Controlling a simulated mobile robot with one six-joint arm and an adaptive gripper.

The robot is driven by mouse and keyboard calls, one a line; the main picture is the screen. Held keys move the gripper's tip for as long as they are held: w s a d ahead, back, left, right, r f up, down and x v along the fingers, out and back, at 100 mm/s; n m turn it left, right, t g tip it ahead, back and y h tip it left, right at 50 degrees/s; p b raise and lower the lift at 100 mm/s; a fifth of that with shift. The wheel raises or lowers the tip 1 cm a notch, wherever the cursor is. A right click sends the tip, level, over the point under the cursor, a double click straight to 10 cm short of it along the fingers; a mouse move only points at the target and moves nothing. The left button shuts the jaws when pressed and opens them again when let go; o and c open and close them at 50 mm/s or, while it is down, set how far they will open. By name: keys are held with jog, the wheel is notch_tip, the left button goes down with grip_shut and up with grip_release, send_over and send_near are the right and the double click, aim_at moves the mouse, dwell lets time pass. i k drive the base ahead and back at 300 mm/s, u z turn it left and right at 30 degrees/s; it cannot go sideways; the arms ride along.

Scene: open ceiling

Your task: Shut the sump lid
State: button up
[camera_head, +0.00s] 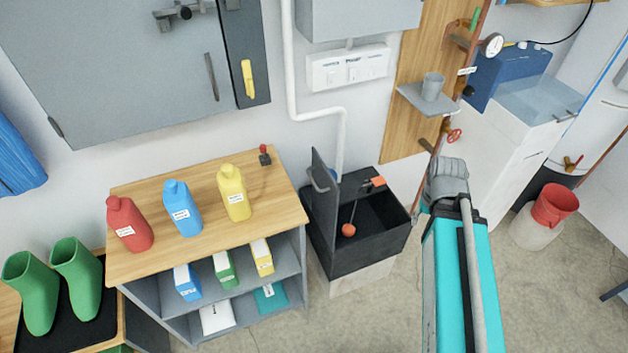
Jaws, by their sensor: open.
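The sump is a dark box (352,260) on a pale base against the wall, right of the wooden-topped shelf unit. Inside the open box an orange ball float (348,230) hangs on a thin rod, and an orange block (377,182) sits near the back right. My gripper (421,209) is at the end of my arm, just right of the box and apart from the lid. It is open; its fingers are small and partly hidden.
The shelf unit (215,242) with red, blue and yellow bottles on top stands close left of the lid. A white pipe (340,140) runs down behind the sump. The floor in front is clear.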

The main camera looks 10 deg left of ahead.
aim_at(318, 206)
jog(key=z, duration=1.25)
jog(key=i, duration=0.4)
jog(key=u, duration=2.3)
